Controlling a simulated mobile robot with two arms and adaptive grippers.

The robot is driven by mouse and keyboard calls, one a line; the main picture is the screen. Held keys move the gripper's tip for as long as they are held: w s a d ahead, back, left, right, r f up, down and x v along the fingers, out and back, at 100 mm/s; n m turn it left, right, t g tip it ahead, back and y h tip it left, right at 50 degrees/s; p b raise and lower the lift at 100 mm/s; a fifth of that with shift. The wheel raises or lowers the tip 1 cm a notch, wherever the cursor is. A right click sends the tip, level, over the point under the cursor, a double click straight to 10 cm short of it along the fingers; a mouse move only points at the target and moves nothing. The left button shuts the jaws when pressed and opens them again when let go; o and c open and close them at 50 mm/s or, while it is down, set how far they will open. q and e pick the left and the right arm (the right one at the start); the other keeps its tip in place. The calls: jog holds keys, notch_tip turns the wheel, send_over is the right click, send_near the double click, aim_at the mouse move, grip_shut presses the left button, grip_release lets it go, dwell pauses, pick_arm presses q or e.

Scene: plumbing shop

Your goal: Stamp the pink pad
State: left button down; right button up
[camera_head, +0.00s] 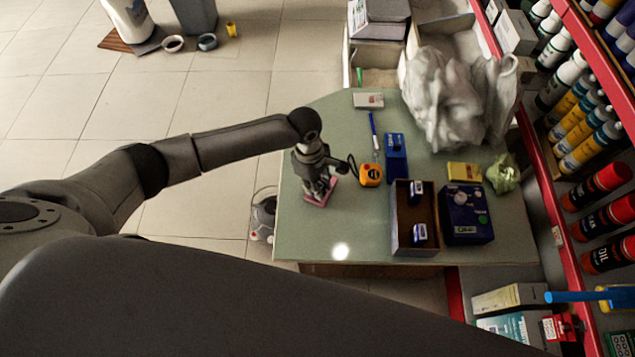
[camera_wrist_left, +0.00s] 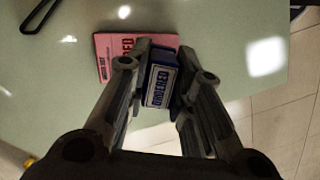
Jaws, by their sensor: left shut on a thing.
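My left gripper (camera_head: 319,188) is over the left part of the green-topped table. The pink pad (camera_wrist_left: 106,52), with dark and red print, lies flat on the table just beyond and partly under the stamp. It also shows in the head view as a pink edge (camera_head: 321,203) below the gripper. I cannot tell whether the stamp touches the pad. My right gripper is not in view.
An orange tape measure (camera_head: 370,174) lies close right of the gripper. A cardboard tray (camera_head: 403,240) holds two blue-and-white stamps, beside a dark blue box (camera_head: 467,215). A blue stapler-like item (camera_head: 396,160) and a crumpled grey bag (camera_head: 455,95) are farther back. The front-left tabletop is clear.

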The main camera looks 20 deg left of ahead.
pick_arm(q)
jog(key=shift+f, duration=0.4)
jog(key=shift+f, duration=0.1)
dwell(1.6)
notch_tip(320, 180, up, 6)
jog(key=p, duration=0.8)
jog(key=shift+w, duration=0.1)
dwell(0.5)
